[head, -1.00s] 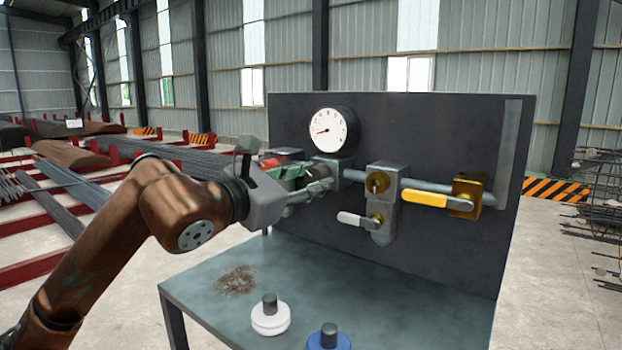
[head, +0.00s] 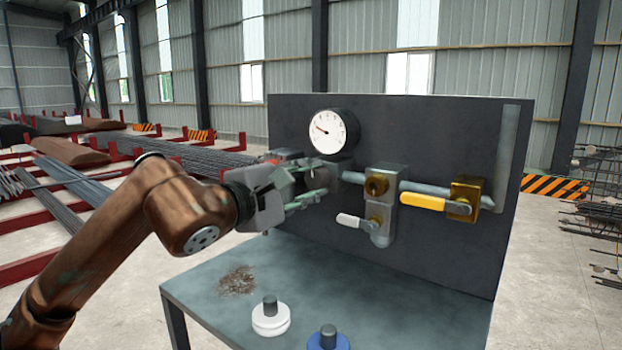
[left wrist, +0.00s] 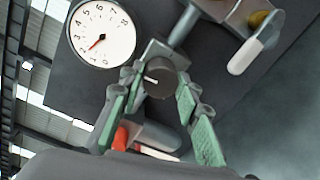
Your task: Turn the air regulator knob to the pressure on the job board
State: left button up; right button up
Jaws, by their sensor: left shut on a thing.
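The regulator knob (left wrist: 160,82) is a dark grey cylinder with a white mark line, between the two green-padded fingers of my left gripper (left wrist: 158,96). My left gripper (head: 314,181) is shut on the knob, reaching in from the left; in the head view the fingers mostly hide the knob. The round white pressure gauge (head: 328,131) sits above and slightly right of the gripper. Its red needle points up and left in the head view. The gauge also shows in the left wrist view (left wrist: 102,33), turned, with small numbers. I see no job board. My right gripper is not in view.
Right of the gripper, pipes on the dark panel (head: 460,125) carry a white lever (head: 350,220) and a yellow lever (head: 424,201). A red part (left wrist: 121,138) lies near the left finger. A white-based item (head: 270,318) and a blue-based item (head: 328,340) stand on the bench (head: 215,310).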

pick_arm(q)
jog(key=shift+r+m, duration=0.1)
jog(key=shift+m, duration=0.5)
jog(key=o, duration=1.2)
jog(key=shift+c, duration=0.2)
jog(key=shift+s, duration=0.15)
jog(key=v, duration=1.1)
jog(key=shift+s+a, duration=0.25)
jog(key=shift+s, duration=0.05)
